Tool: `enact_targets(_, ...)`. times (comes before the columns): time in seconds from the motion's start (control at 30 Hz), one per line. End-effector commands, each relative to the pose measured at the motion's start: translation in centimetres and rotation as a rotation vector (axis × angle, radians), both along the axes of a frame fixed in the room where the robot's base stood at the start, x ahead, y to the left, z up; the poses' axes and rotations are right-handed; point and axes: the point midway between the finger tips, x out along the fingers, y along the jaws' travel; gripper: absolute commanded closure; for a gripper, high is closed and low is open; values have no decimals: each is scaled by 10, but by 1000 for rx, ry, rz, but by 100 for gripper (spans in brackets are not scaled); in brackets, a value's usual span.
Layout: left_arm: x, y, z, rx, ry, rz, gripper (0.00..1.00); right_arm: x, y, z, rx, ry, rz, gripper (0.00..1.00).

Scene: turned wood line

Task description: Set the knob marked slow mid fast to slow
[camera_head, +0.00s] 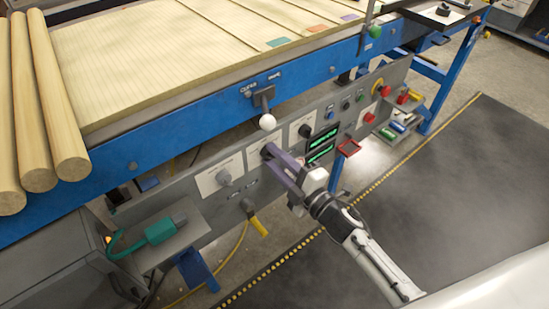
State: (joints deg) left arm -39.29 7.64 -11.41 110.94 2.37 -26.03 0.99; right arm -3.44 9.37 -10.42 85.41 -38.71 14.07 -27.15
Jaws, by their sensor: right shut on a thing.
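A grey control panel (205,216) under the blue bench rail carries a row of three dark knobs on pale plates. My right gripper (269,153) reaches in from the lower right and is shut on the middle knob, whose plate (253,160) shows beside the fingers. The fingers hide most of this knob, so I cannot tell where it points. A left knob (224,178) and a right knob (304,131) stand free on either side. The plate markings are too small to read, so I cannot tell which is marked slow mid fast. My left gripper is not in view.
A lever with a white ball (267,122) hangs just above the gripped knob. A yellow-sleeved cable plug (258,226) is below. The dark floor mat (450,190) is clear.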

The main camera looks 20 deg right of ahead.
Motion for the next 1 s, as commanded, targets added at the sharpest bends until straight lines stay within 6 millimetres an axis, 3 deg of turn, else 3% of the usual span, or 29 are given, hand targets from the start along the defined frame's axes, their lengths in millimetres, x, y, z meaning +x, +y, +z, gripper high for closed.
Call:
enact_targets(0.03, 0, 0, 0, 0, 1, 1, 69, 0, 0, -1, -4, 0, 2, 95)
enact_targets(0.07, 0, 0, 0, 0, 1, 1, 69, -1, 0, -1, -4, 0, 2, 71)
enact_targets(0.17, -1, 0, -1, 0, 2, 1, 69, 0, 0, -1, -3, 1, 2, 54)
enact_targets(0.57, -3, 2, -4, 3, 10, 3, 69, -8, -3, -2, -1, 3, 0, 54)
enact_targets(1.0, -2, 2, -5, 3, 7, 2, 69, -82, -30, -2, -2, 2, 1, 54)
